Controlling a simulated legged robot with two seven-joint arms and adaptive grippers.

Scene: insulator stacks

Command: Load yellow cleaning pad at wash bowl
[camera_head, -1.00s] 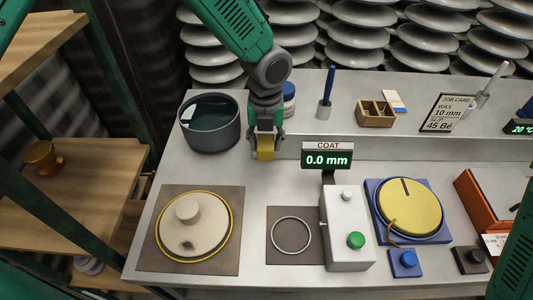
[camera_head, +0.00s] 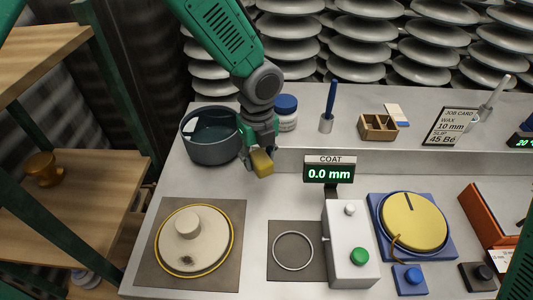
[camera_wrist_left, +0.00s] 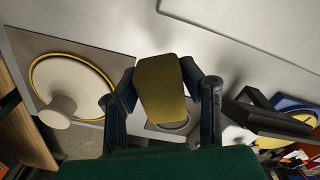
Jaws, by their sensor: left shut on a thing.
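My left gripper (camera_head: 259,150) is shut on the yellow cleaning pad (camera_head: 262,163), a small yellow block. In the left wrist view the pad (camera_wrist_left: 161,88) sits between the two dark fingers of the gripper (camera_wrist_left: 163,95). The wash bowl (camera_head: 209,152), a dark round bowl with liquid in it, stands at the back left of the bench. The pad is in front and to the right of the bowl, apart from it and above the bench. My right gripper is not in view.
A cream insulator (camera_head: 190,240) with a yellow ring lies on a dark mat at front left. A COAT display (camera_head: 329,170) stands right of the pad, with a white box (camera_head: 348,245) before it. A blue-lidded jar (camera_head: 286,113) stands behind the gripper.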

